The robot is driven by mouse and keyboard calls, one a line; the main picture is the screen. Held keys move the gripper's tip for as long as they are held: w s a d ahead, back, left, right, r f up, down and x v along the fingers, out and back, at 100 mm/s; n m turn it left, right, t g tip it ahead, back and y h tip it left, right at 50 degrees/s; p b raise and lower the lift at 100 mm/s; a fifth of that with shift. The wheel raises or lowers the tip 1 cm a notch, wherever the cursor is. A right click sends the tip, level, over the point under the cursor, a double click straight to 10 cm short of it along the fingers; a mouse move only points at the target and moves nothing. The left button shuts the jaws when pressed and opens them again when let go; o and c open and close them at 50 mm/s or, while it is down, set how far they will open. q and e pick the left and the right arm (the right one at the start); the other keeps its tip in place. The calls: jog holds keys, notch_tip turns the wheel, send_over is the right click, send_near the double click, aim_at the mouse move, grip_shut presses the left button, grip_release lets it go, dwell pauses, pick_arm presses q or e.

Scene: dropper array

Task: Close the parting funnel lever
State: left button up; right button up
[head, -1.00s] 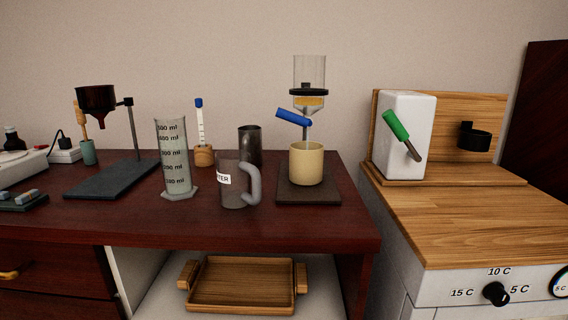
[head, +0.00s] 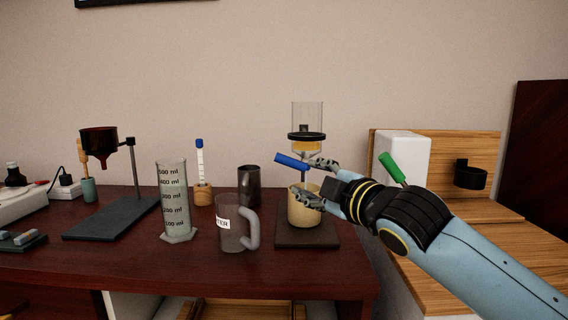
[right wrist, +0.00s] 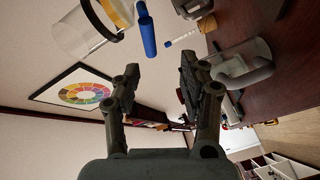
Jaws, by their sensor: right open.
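The parting funnel (head: 308,113) is a clear glass cylinder with a black ring, held above a beige cup (head: 299,214). Its blue lever (head: 290,159) points left and slightly up from the stem. My right gripper (head: 306,180) is open, just below and right of the lever, in front of the cup. In the right wrist view the blue lever (right wrist: 147,32) lies ahead of the open fingers (right wrist: 159,68), with nothing between them. The gripper hides part of the cup and the stem. My left gripper is in no view.
A grey mug (head: 233,233), a measuring cylinder (head: 174,205) and a dark cup (head: 249,184) stand left of the funnel. A white block with a green-handled tool (head: 392,167) stands at the right. Free table (head: 280,262) lies in front.

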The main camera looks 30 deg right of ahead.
aim_at(287, 161)
jog(key=shift+n+t, duration=0.3)
jog(key=w, duration=0.3)
jog(key=w+r, duration=0.1)
jog(key=w, duration=0.7)
jog(key=shift+w+d+r, duration=0.2)
jog(key=shift+w, duration=0.05)
grip_shut()
